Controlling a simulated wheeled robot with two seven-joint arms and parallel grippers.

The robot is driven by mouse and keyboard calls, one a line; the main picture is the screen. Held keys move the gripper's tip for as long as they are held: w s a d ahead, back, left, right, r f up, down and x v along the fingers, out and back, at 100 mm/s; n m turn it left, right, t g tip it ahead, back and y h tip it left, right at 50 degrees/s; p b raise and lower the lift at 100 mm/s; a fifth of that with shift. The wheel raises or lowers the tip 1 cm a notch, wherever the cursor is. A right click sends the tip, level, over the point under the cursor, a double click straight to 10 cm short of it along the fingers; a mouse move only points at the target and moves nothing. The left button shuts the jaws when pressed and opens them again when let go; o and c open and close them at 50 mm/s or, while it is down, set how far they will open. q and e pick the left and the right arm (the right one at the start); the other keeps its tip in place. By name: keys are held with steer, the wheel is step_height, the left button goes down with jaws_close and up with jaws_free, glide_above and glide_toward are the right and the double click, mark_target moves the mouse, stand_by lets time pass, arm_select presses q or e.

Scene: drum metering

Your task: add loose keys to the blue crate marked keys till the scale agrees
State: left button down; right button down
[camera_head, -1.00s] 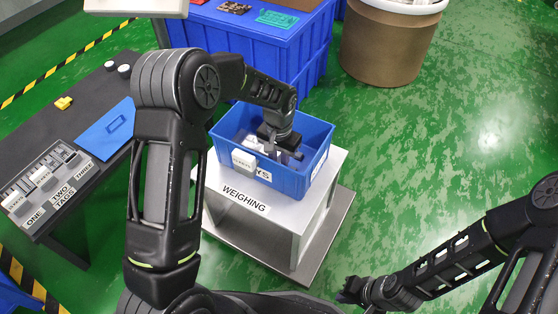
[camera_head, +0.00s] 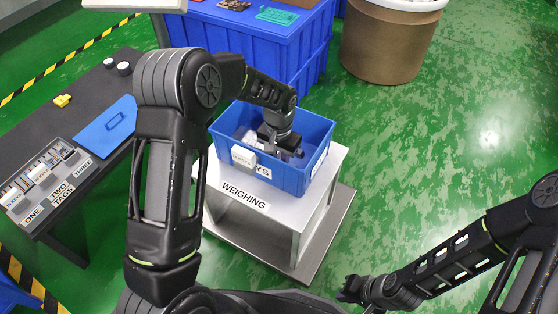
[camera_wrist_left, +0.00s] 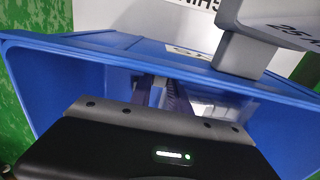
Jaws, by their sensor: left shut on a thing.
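My left gripper (camera_head: 284,152) reaches down inside the crate. In the left wrist view its fingers (camera_wrist_left: 165,96) are shut on a small pale thing that I cannot identify. The crate's wall (camera_wrist_left: 100,72) surrounds the fingers in that view. Pale things lie inside the crate, mostly hidden by the gripper. My right gripper (camera_head: 350,290) hangs low over the floor, away from the crate; its jaws are unclear.
A dark table (camera_head: 90,105) at left holds a tag tray (camera_head: 45,180), a blue panel (camera_head: 105,127) and a small yellow thing (camera_head: 62,100). A large blue bin (camera_head: 250,50) and a brown drum (camera_head: 388,45) stand behind. The green floor at right is clear.

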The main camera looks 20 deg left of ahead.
arm_select(q)
steer(key=shift+f+b, duration=0.65)
steer(key=shift+f, duration=0.4)
stand_by(0.4)
steer(key=c, duration=1.1)
jaws_free()
steer(key=shift+c, duration=0.2)
steer(key=shift+r, duration=0.2)
step_height(320, 180, up, 8)
steer(key=shift+f+p, duration=0.25)
steer(key=shift+p, duration=0.65)
steer(key=shift+r, duration=0.1)
